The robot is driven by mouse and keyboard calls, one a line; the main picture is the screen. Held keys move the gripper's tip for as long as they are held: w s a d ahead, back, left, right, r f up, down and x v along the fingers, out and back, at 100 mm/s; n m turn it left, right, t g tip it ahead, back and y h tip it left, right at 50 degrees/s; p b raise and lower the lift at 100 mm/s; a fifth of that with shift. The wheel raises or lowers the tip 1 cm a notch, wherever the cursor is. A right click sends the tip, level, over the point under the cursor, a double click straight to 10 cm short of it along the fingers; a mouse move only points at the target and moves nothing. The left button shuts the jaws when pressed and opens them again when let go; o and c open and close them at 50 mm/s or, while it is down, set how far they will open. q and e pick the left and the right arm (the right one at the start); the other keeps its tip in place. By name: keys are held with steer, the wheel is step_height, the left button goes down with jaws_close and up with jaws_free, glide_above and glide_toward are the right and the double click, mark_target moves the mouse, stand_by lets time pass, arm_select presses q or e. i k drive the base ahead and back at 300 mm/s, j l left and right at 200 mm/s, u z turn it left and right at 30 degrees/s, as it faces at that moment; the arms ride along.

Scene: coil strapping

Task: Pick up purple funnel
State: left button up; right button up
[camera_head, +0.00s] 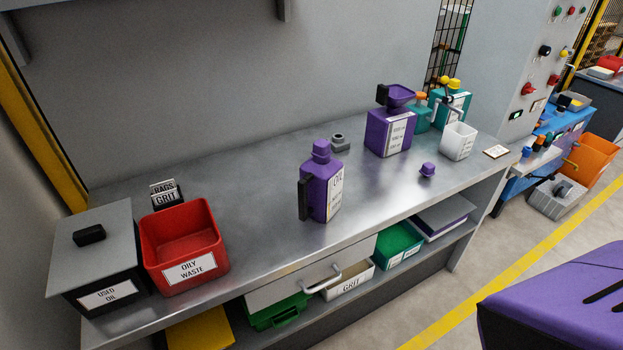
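The purple funnel (399,94) sits on top of a purple can (390,132) with a white label, toward the back right of the metal workbench. The funnel's lower end is hidden. Neither of my grippers is in view.
A purple bottle (321,187) stands nearer the front of the bench (255,170). A small purple cap (427,169) and a white container (458,141) stand right of the can. Teal containers (452,105) are close behind. A red bin (184,246) is at left. Mid-bench is mostly clear.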

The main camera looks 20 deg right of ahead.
mark_target(395, 96)
steer(key=z, duration=1.3)
